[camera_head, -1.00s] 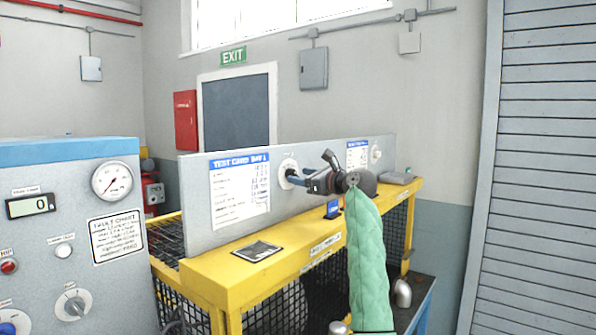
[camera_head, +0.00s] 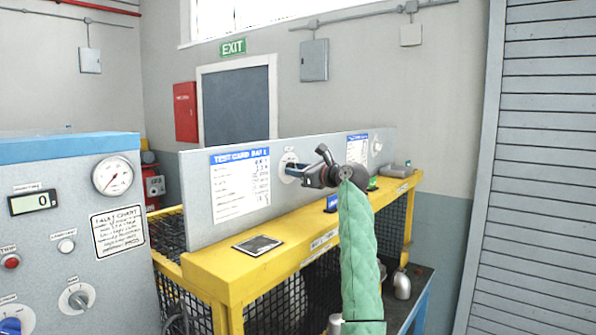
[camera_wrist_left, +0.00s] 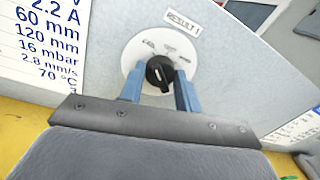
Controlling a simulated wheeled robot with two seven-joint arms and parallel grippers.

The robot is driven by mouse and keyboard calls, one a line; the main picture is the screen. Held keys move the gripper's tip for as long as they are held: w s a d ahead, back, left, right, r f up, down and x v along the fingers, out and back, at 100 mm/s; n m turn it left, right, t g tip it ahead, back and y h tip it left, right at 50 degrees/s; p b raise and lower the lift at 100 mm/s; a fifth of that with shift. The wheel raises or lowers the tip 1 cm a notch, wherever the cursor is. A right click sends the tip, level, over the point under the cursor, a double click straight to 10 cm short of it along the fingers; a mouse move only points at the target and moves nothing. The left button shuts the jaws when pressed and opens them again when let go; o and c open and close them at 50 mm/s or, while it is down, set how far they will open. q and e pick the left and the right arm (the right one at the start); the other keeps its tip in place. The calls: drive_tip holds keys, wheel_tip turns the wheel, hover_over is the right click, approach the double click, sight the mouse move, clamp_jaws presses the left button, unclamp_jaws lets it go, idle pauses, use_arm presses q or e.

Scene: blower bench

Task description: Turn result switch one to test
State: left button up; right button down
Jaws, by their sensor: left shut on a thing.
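Result switch one is a black knob on a white round dial (camera_wrist_left: 150,58), under a label reading RESULT 1 in the left wrist view. In the head view its dial (camera_head: 289,162) is on the grey panel, right of the first test card. My left gripper (camera_head: 290,170) reaches it from the right, with its green-sleeved arm below. In the left wrist view the blue fingers of the left gripper (camera_wrist_left: 160,88) are on both sides of the black knob (camera_wrist_left: 160,73), shut on it. My right gripper is not in view.
A test card (camera_head: 240,183) is on the panel (camera_head: 195,215) left of the switch. A second dial (camera_head: 376,145) and card (camera_head: 357,149) are further right. The yellow bench (camera_head: 215,268) carries a dark plate (camera_head: 258,245). A control cabinet (camera_head: 75,195) stands at the left.

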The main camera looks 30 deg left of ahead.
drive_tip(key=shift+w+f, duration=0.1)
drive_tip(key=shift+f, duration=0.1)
use_arm(q)
drive_tip(key=m+b, duration=0.2)
drive_tip(key=m, duration=0.2)
drive_tip(key=m+b, duration=0.3)
drive_tip(key=m, duration=0.1)
drive_tip(key=shift+w+r+m+h+b, duration=0.1)
drive_tip(key=shift+r+m+h+b, duration=0.1)
drive_tip(key=shift+m+h+b, duration=0.15)
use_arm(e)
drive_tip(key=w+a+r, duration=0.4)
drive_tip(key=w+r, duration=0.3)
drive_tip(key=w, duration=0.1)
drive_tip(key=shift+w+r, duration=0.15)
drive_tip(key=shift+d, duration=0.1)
use_arm(q)
drive_tip(key=o, duration=1)
drive_tip(key=shift+d, duration=0.1)
drive_tip(key=shift+d+f, duration=0.1)
